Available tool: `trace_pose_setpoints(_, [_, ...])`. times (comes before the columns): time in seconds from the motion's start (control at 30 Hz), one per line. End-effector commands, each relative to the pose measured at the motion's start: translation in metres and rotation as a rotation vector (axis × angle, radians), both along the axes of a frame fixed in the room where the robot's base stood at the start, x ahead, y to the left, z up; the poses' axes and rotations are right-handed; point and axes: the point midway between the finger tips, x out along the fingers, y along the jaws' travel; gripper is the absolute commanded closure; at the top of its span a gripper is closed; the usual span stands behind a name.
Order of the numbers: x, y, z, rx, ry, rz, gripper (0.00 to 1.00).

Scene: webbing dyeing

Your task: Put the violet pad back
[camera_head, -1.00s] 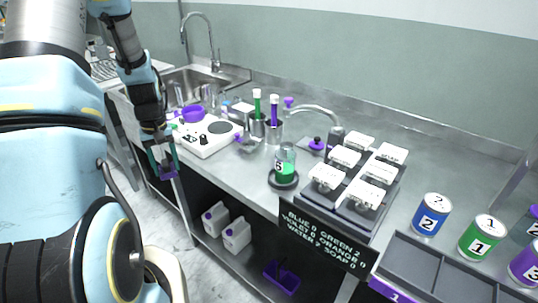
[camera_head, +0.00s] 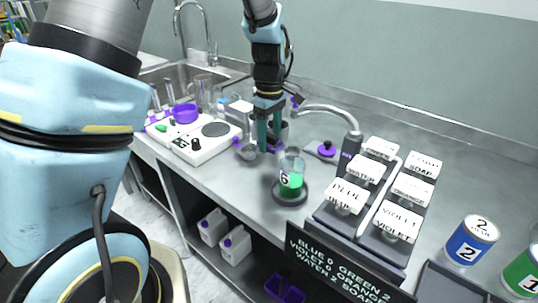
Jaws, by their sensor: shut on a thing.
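A black sign (camera_head: 338,271) stands in front of the rack. A curved metal spout (camera_head: 335,109) rises behind it. Numbered cans (camera_head: 472,240) stand at right. Bare counter (camera_head: 237,180) lies in front of the gripper.

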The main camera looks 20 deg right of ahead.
Motion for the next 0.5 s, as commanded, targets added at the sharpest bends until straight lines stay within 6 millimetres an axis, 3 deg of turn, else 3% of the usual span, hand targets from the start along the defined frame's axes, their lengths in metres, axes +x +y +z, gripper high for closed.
trace_pose_setpoints(0.5, [0.000, 0.001, -0.058, 0.000, 0.001, -0.002, 1.00])
